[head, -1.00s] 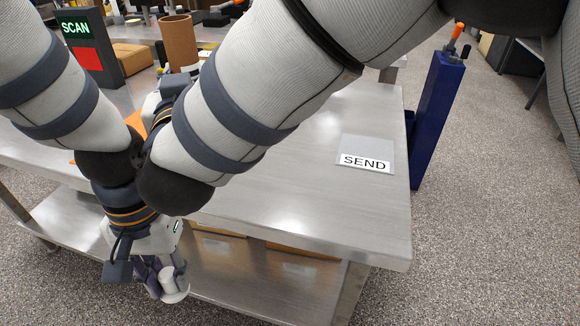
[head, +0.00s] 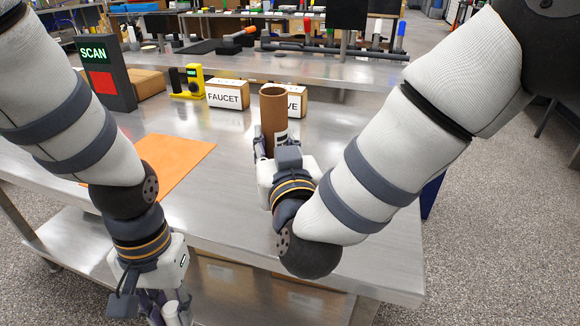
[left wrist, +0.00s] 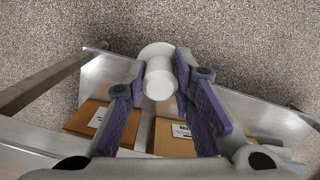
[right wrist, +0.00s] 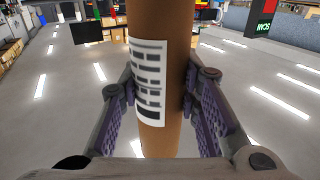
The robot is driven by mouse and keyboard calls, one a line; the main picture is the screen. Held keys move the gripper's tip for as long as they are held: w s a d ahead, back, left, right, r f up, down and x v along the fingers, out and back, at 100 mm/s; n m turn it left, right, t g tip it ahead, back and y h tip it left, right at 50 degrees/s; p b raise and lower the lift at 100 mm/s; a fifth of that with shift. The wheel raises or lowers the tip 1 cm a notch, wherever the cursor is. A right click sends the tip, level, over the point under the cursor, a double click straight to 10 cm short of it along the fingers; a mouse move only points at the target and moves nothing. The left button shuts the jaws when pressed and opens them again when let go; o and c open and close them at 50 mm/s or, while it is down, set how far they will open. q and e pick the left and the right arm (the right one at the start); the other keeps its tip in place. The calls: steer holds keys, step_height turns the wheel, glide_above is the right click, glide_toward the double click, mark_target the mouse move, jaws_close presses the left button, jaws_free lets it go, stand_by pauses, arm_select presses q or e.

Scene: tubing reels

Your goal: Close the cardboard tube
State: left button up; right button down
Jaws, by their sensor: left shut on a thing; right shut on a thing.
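The cardboard tube (head: 273,112) stands upright above the metal table, its open top end showing in the head view. My right gripper (head: 272,146) is shut on the tube, low on its side. In the right wrist view the brown tube (right wrist: 163,60) with a printed white label is between the right fingers (right wrist: 160,92). A white cap (left wrist: 158,78) with a wide flange is between the fingers of my left gripper (left wrist: 160,82). The left gripper (head: 166,305) is shut on this cap, low in front of the table edge.
An orange mat (head: 165,163) lies on the table (head: 225,190). Behind are a SCAN stand (head: 105,75), a yellow device (head: 190,82), a FAUCET box (head: 228,94) and another box partly hidden by the tube. Cardboard boxes (left wrist: 175,138) lie on the lower shelf.

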arm_select(q)
steer(key=shift+s+f, duration=0.1)
steer(key=shift+f, duration=0.3)
arm_select(e)
steer(key=shift+w+d+f, duration=0.2)
steer(key=shift+d+f, duration=0.65)
steer(key=shift+f, duration=0.25)
